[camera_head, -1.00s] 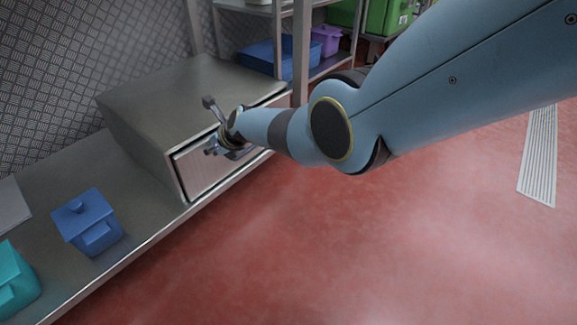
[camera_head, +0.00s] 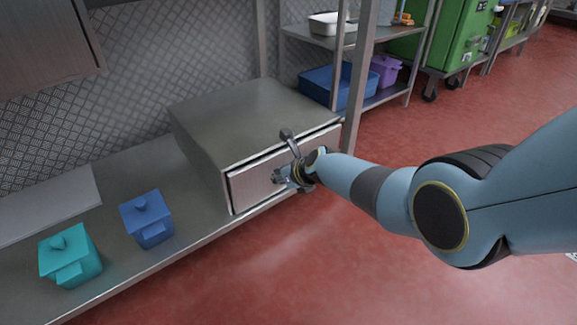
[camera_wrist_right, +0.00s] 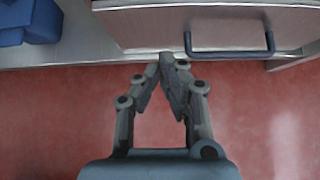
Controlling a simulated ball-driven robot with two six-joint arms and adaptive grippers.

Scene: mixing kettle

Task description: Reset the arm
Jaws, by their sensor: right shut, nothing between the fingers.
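My right gripper (camera_head: 283,178) is in front of the metal drawer box (camera_head: 247,112) on the counter. In the right wrist view the right gripper (camera_wrist_right: 167,62) has its fingertips together with nothing between them. They lie just below the drawer front (camera_wrist_right: 150,25) and left of most of its dark bar handle (camera_wrist_right: 232,50), over the red floor. I cannot tell whether a fingertip touches the drawer. In the head view the gripper and wrist hide part of the drawer front (camera_head: 255,186). My left gripper does not show in either view.
A blue lidded pot (camera_head: 147,220) and a teal lidded pot (camera_head: 70,258) stand on the metal counter (camera_head: 185,235) left of the drawer box. A shelf rack holding a blue bin (camera_head: 335,88) and a purple bin (camera_head: 384,70) stands behind. The red floor is open in front.

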